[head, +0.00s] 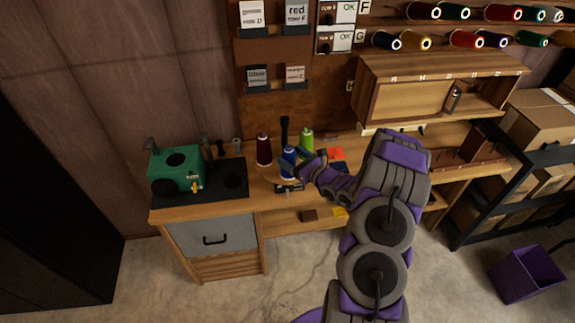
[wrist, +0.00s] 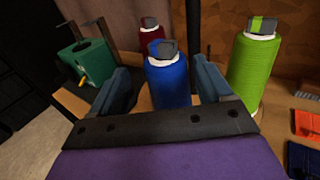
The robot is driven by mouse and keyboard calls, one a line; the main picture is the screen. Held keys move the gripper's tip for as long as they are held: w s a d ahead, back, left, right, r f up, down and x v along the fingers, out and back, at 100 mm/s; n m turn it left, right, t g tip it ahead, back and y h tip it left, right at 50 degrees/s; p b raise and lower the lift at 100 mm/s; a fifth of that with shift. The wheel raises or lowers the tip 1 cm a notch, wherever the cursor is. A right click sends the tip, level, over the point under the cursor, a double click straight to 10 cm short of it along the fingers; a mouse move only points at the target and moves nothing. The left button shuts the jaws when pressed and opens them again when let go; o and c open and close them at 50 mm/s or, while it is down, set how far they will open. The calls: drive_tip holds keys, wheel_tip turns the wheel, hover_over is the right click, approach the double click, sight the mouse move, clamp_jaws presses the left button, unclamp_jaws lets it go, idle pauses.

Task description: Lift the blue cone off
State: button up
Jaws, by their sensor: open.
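The blue cone (wrist: 169,82) of thread stands upright between the two fingers of my gripper (wrist: 165,90) in the wrist view. The fingers are open, with a gap visible at the cone's left; contact at its right side is hard to tell. The cone has a white top with a dark grey cap. In the head view the blue cone (head: 288,160) stands on the workbench, and my gripper (head: 292,166) reaches it from the right, partly hiding it. The cone's base is hidden by the gripper.
A dark red cone (head: 264,150) stands behind left, and a green cone (head: 306,140) to the right. A dark post (head: 284,130) rises behind. A green machine (head: 177,168) sits at the bench's left. A wooden cabinet (head: 420,88) is at the right. A purple bin (head: 527,273) stands on the floor.

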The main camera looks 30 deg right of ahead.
sight(284, 151)
drive_tip(key=w, duration=0.3)
drive_tip(key=w+b, duration=0.1)
drive_tip(key=shift+w+a+f, duration=0.1)
drive_tip(key=shift+w+f, duration=0.1)
drive_tip(key=shift+f, duration=0.05)
drive_tip(key=shift+w+a, duration=0.2)
drive_tip(key=shift+a+r, duration=0.1)
drive_tip(key=shift+a, duration=0.1)
drive_tip(key=shift+c, duration=1.1)
drive_tip(key=shift+d, duration=0.25)
drive_tip(key=c, duration=0.6)
drive_tip(key=shift+a, duration=0.1)
drive_tip(key=c, duration=0.6)
